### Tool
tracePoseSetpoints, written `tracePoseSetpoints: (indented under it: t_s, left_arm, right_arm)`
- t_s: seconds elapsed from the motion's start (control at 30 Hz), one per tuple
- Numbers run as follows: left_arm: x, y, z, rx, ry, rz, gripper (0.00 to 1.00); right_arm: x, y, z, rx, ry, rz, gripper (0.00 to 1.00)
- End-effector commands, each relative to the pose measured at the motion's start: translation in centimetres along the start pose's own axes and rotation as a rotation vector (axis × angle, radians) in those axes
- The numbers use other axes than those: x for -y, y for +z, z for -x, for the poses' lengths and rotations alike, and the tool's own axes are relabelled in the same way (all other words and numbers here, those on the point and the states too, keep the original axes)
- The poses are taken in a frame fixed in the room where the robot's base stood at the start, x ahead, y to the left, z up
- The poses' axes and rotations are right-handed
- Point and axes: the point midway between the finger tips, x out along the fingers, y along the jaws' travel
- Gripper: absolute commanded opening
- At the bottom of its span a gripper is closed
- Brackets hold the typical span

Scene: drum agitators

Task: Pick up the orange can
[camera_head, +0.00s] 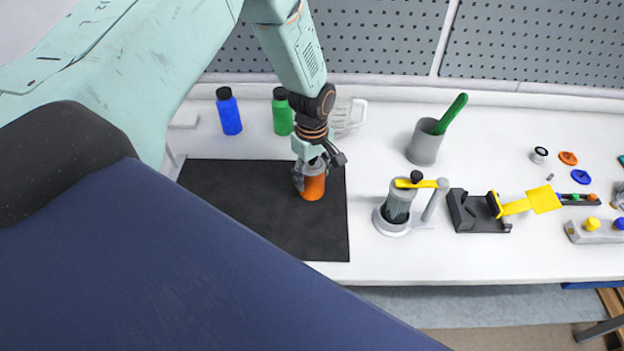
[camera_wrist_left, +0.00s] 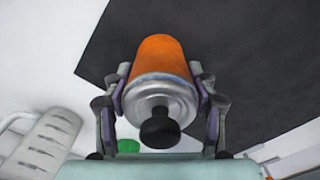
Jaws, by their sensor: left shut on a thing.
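The orange can (camera_head: 313,187) has a silver upper part and is at the right part of the black mat (camera_head: 260,220) in the head view. My left gripper (camera_head: 318,172) comes down on it from above and is shut around its silver part. In the left wrist view the orange can (camera_wrist_left: 160,58) lies between the two fingers of my left gripper (camera_wrist_left: 160,95), with its black knob toward the camera. I cannot tell whether the can's base touches the mat. My right gripper is not in view.
A blue bottle (camera_head: 229,112), a green bottle (camera_head: 282,115) and a clear measuring jug (camera_head: 346,115) stand behind the mat. A grey cup (camera_head: 425,145), a grey device with a yellow lever (camera_head: 398,205) and a black-and-yellow fixture (camera_head: 475,212) are to the right. The mat's front is clear.

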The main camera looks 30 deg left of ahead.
Motion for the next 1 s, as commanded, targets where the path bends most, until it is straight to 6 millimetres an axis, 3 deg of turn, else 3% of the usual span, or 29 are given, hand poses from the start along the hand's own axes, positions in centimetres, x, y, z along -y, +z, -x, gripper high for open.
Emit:
tracePoseSetpoints:
  t_s: [0.27,0.7,1.0]
  left_arm:
    - [-0.1,-0.1,0.4,-0.001,0.002,0.000,0.19]
    - [-0.1,-0.1,7.7,0.000,0.004,0.001,0.19]
    - [0.0,0.0,10.0,0.001,0.001,0.001,0.19]
  right_arm:
    - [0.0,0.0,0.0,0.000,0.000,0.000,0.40]
    - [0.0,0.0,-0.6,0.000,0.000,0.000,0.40]
    - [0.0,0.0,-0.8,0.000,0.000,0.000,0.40]
